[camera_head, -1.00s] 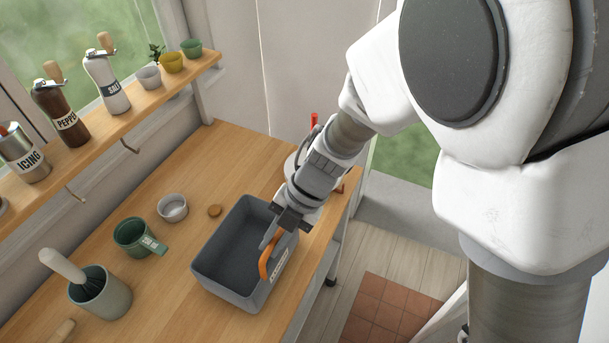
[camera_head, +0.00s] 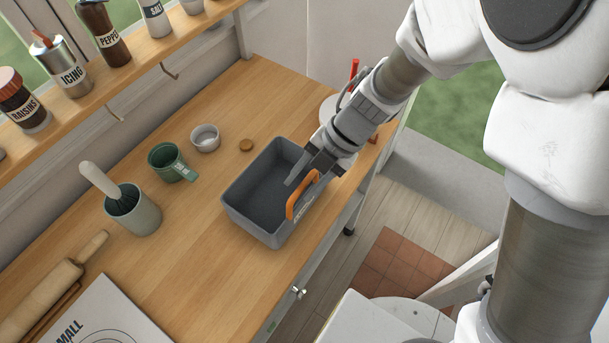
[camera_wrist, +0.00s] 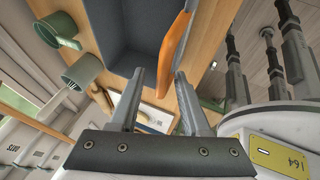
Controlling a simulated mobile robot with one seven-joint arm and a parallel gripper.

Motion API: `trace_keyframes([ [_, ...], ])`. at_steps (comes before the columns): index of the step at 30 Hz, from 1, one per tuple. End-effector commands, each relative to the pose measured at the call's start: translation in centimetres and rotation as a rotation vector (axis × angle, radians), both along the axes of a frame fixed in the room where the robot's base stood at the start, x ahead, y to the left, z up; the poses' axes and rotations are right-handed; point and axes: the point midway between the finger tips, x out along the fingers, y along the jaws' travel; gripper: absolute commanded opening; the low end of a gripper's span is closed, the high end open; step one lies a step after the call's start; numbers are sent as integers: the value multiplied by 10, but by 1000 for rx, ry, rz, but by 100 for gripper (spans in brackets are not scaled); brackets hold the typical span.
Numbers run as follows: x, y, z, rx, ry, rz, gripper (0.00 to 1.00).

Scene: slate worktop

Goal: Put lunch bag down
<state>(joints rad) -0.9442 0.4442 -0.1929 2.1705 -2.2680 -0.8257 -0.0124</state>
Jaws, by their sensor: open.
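The lunch bag appears as a dark grey, open-topped box (camera_head: 240,222) with an orange handle (camera_head: 303,196) on its right side. It stands upright on the wooden worktop, near the right edge, and looks empty. My gripper (camera_head: 292,184) is beside the handle at the box's right rim, with a finger showing over the opening. In the wrist view, my gripper (camera_wrist: 160,72) has its two fingers apart with nothing clamped between them. The orange handle (camera_wrist: 174,52) lies just beyond the fingertips there; whether it touches a finger I cannot tell.
A shelf with jars (camera_head: 120,75) runs behind.

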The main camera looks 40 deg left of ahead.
Motion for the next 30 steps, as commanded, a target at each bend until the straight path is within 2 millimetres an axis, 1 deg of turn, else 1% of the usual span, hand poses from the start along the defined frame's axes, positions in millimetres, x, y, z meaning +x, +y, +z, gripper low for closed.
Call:
trace_keyframes([
  [1,4,-2,9,3,-3,-4,47],
  [9,27,-20,60,3,-5,-4,47],
  [12,34,-26,75,2,-4,-4,47],
  [15,39,-31,87,1,-3,-4,47],
  [20,43,-34,96,1,-1,-2,47],
  [27,44,-35,98,3,-2,-5,47],
  [29,47,-33,100,17,-10,-25,47],
  [30,52,-30,104,38,-22,-53,47],
])
